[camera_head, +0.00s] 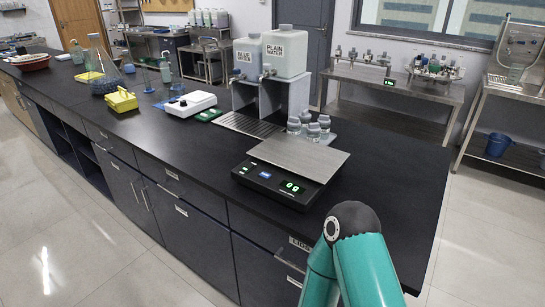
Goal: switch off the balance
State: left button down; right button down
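The balance (276,187) stands on the black bench in the middle of the head view. It has a black body and a flat grey metal pan (298,155). Its display (291,187) is lit with green digits that look like zeros. A blue button (265,175) and small labels sit on the front panel left of the display. A teal arm of mine, with a dark joint cap, rises at the bottom right, in front of the balance and apart from it in the picture. Neither of my grippers is in view.
Several small capped bottles (313,131) stand behind the pan, beside two water containers (286,50) on a stand. A white device (190,104) and yellow rack (122,101) stand farther left. The bench right of the balance is clear. Another green display (389,82) shows on a back table.

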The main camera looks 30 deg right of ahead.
aim_at(247, 168)
jog(key=u, duration=0.05)
jog(key=i, duration=1)
jog(key=z, duration=0.05)
